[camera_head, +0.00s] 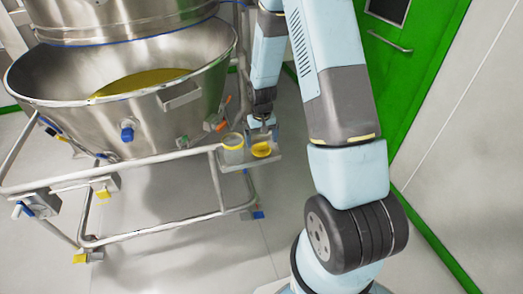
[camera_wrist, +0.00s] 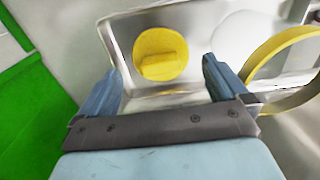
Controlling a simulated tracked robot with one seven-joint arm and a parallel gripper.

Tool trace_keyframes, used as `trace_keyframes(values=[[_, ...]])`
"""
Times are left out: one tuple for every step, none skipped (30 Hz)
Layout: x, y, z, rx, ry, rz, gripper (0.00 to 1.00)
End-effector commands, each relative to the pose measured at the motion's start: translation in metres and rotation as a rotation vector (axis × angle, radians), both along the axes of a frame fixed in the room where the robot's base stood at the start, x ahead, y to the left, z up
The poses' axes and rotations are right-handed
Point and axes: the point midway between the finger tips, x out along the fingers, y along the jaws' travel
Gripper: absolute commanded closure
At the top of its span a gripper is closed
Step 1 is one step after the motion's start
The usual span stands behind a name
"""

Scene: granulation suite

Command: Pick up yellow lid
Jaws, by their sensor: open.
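The yellow lid (camera_wrist: 160,54) is a round disc with a raised bar across it. It lies on a small metal tray (camera_wrist: 122,38) in the wrist view. In the head view the lid (camera_head: 261,150) shows on the tray at the right side of the steel vessel's frame. My gripper (camera_wrist: 162,85) is open and empty in the wrist view. Its two blue fingers are spread on either side of the lid's line, and the lid appears just beyond the fingertips, between them. In the head view my gripper (camera_head: 262,132) is small, just above the lid, and its fingers are hard to make out.
A container with a yellow rim (camera_head: 232,141) stands left of the lid, and its rim is close to my right finger in the wrist view (camera_wrist: 284,52). A large steel vessel (camera_head: 140,120) on a tubular frame fills the left. A green door (camera_head: 395,75) stands behind my arm.

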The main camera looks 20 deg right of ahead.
Motion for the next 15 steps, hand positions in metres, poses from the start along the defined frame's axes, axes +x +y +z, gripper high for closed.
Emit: trace_keyframes(values=[[-0.003,0.0,-0.009,0.0,0.006,0.0,0.0],[-0.004,0.0,-0.013,0.0,0.004,0.0,0.0],[-0.006,0.0,-0.019,0.0,0.005,0.0,0.0],[-0.006,0.001,-0.022,0.0,0.004,0.0,0.0],[-0.005,0.001,-0.025,0.0,0.003,0.001,0.0],[-0.005,0.001,-0.029,0.0,0.002,0.001,0.0],[-0.005,0.001,-0.032,0.0,0.003,0.001,0.0],[-0.005,0.001,-0.034,0.0,0.003,0.001,0.0],[-0.005,0.001,-0.036,0.0,0.003,0.001,0.0],[-0.005,0.001,-0.037,0.0,0.002,0.001,0.0],[-0.005,0.001,-0.037,0.0,0.002,0.001,0.0],[-0.005,0.001,-0.038,0.0,0.001,0.001,0.0],[-0.004,0.001,-0.038,0.0,0.001,0.001,0.0],[-0.004,0.001,-0.038,0.0,0.001,0.001,0.0],[-0.004,0.001,-0.038,0.0,0.0,0.001,0.0]])
